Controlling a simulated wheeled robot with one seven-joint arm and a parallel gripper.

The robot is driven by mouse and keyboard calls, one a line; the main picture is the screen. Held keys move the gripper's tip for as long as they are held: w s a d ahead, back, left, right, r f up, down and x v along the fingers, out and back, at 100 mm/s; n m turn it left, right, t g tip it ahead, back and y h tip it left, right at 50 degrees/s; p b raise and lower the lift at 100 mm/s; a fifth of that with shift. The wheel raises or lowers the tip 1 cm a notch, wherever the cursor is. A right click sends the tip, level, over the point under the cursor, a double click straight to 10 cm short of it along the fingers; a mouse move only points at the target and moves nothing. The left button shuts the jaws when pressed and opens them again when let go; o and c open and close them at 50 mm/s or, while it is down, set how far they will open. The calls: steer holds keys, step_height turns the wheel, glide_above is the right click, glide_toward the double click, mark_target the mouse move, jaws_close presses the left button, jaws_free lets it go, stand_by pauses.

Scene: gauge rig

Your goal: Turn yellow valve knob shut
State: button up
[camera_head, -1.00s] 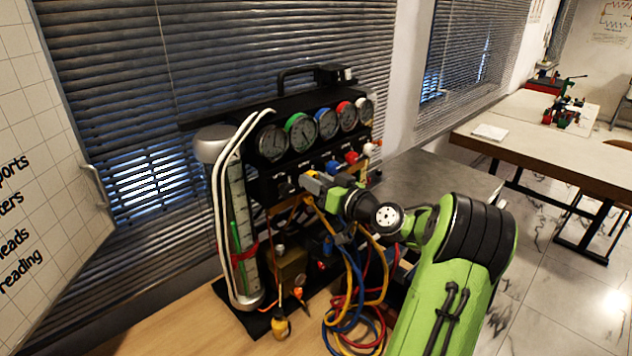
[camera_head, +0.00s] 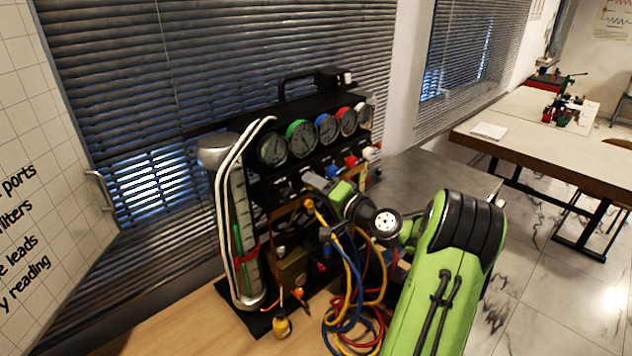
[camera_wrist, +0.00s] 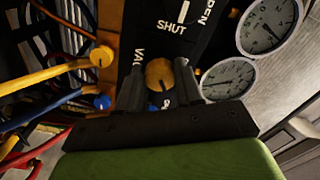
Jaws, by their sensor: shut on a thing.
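The yellow valve knob (camera_wrist: 159,74) shows in the wrist view between my two dark fingers, on a black panel with white lettering that includes "SHUT". A dark line marks the knob's face. My gripper (camera_wrist: 160,88) is shut on the knob, one finger on each side. The knob is hidden there behind the gripper and wrist.
Blue (camera_head: 333,168), red (camera_head: 351,159) and white (camera_head: 370,152) knobs sit right of my gripper. Round gauges (camera_head: 326,128) line the rig above. Yellow, blue and red hoses (camera_head: 352,290) hang below. A clear cylinder (camera_head: 240,225) stands at left.

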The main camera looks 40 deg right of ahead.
steer(key=shift+m+p, duration=2.2)
steer(key=shift+m, duration=1.3)
steer(key=o, duration=1)
steer(key=shift+o, duration=0.2)
steer(key=shift+s, duration=0.15)
steer(key=s+b, duration=0.3)
steer(key=s, duration=1.2)
steer(key=shift+s+d, duration=0.25)
steer(key=shift+s, duration=0.05)
